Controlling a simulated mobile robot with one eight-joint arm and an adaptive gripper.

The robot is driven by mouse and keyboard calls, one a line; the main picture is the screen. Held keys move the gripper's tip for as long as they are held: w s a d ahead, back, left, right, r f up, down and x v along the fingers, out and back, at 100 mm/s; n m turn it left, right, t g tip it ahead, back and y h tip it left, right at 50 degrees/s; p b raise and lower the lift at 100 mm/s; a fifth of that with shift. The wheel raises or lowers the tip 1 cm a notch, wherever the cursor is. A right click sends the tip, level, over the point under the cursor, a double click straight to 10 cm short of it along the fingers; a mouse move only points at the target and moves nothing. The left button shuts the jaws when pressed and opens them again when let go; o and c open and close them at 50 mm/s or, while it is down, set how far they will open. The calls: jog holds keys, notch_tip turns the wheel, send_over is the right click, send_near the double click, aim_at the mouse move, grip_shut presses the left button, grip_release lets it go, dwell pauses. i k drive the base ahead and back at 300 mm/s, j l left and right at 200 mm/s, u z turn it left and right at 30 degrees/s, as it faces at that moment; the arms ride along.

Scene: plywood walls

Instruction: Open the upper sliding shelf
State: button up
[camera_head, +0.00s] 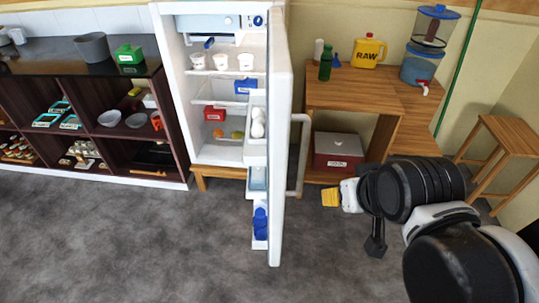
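The fridge (175,95) stands with its door (279,150) swung wide open toward me. At its top inside is a pale blue-grey compartment front (208,24), with a small dark blue piece (209,43) below it. I cannot tell for sure which part is the upper sliding shelf. White wire-like shelves (225,73) hold several white cups and a blue box. My gripper (331,197) is on the right side of the door, low and in front of the wooden unit, touching nothing I can see. Its yellow tips look close together; whether they are shut is unclear.
The open door and its long handle (304,155) stand between my gripper and the fridge interior. A wooden unit (335,93) with a yellow can (368,52) is behind; a stool (497,145) is at right. Grey floor (130,240) is clear at front left.

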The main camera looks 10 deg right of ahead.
aim_at(232, 59)
jog(key=l+u, duration=0.3)
jog(key=l, duration=0.15)
jog(key=k+l+u, duration=0.1)
jog(key=l+u, duration=0.2)
jog(key=l, duration=0.15)
jog(key=i+j+u, duration=0.1)
jog(key=i+j, duration=1.05)
jog(key=i+l, duration=0.1)
jog(key=i, duration=0.25)
